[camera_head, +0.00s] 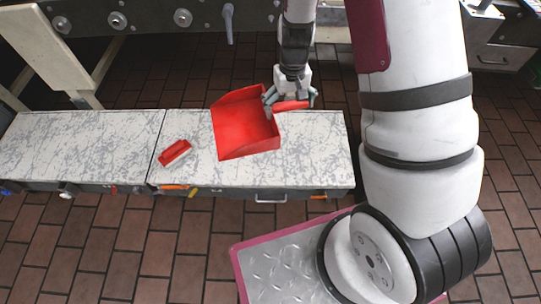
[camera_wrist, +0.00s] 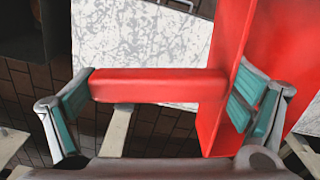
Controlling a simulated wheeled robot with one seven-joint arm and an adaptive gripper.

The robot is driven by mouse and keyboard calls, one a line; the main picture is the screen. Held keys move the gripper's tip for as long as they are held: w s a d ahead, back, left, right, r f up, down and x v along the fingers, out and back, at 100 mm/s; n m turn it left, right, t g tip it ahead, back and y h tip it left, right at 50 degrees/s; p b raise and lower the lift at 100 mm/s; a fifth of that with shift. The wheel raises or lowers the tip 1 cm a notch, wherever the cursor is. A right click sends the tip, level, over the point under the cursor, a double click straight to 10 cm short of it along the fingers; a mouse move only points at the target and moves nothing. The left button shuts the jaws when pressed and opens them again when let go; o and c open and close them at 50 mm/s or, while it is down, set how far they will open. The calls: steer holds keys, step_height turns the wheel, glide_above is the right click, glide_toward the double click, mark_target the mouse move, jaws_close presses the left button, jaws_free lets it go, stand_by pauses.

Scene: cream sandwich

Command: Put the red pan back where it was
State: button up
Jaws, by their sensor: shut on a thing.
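The red pan (camera_head: 240,125) is a wide, open scoop with a short handle, over the right part of the speckled white worktop. My gripper (camera_head: 290,98) is at the handle on the pan's right side and is shut on it. In the wrist view, the red handle (camera_wrist: 160,85) lies across the space between my two teal-padded fingers (camera_wrist: 160,105), with the pan's red wall (camera_wrist: 228,85) beside the right finger. I cannot tell whether the pan touches the worktop.
A smaller red object (camera_head: 175,152) lies on the worktop (camera_head: 75,145) left of the pan. The worktop's left half is clear. A dark machine (camera_head: 150,18) with a hanging lever (camera_head: 228,22) stands behind. Brown tiled floor surrounds the worktop.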

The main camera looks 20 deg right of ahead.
steer(key=s+d+f+m+b, duration=0.1)
steer(key=s+d+f+b, duration=0.15)
steer(key=f+b, duration=0.75)
steer(key=s+d+f+m+b, duration=0.1)
steer(key=d+f+b, duration=0.25)
steer(key=f, duration=1.15)
steer(key=s+d+f+m+b, duration=0.1)
steer(key=d+f+b, duration=0.1)
steer(key=f+b, duration=0.85)
steer(key=w+d+f, duration=0.1)
steer(key=w, duration=0.4)
steer(key=w+d+f, duration=0.1)
steer(key=w, duration=0.3)
steer(key=w+d+f, duration=0.1)
steer(key=w+f, duration=0.1)
steer(key=w, duration=0.3)
steer(key=shift+w+d+f, duration=0.1)
steer(key=shift+w+d, duration=0.1)
steer(key=shift+w, duration=0.1)
steer(key=shift+f+b, duration=0.6)
steer(key=shift+f, duration=1.05)
steer(key=shift+f, duration=0.2)
steer(key=o, duration=0.9)
steer(key=shift+r, duration=0.1)
